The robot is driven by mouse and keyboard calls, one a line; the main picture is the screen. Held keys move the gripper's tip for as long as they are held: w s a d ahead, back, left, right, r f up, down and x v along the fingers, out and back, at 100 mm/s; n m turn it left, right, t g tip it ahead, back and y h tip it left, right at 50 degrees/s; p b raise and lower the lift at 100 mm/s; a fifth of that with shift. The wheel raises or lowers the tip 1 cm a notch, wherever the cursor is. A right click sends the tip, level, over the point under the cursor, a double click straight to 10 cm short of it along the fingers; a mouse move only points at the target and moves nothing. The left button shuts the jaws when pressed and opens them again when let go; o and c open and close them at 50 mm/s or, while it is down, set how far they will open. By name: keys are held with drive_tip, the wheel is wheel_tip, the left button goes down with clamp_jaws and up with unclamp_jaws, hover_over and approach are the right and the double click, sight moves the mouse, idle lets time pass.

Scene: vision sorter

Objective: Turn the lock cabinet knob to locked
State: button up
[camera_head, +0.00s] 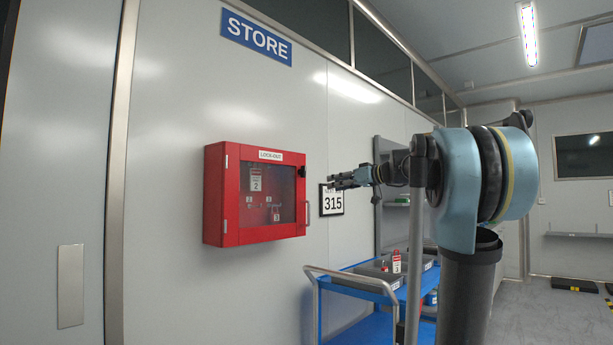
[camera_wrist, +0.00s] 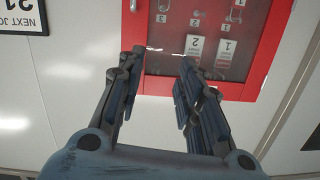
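The red lock cabinet (camera_head: 222,195), labelled LOCK-OUT, hangs on the wall with its glazed door shut. A small black knob (camera_head: 302,171) sits on the door's right edge, above the handle (camera_head: 307,212); whether it is set to locked cannot be told. My gripper (camera_head: 332,181) is to the right of the knob and apart from it in the head view. In the wrist view my gripper (camera_wrist: 160,60) is open and empty, its fingers in front of the upside-down cabinet (camera_wrist: 262,65). The knob is not visible there, perhaps hidden behind the left finger.
A blue trolley (camera_head: 345,335) with grey bins and a red-capped bottle (camera_head: 396,262) stands below right. A STORE sign (camera_head: 256,37) hangs above the cabinet. The wall left of the cabinet is clear.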

drive_tip(key=w+r+t+y, duration=0.1)
drive_tip(key=w+r, duration=0.3)
drive_tip(key=r, duration=0.2)
drive_tip(key=w+x, duration=0.1)
drive_tip(key=x, duration=1.5)
drive_tip(key=shift+d, duration=0.15)
drive_tip(key=shift+r, duration=0.1)
clamp_jaws()
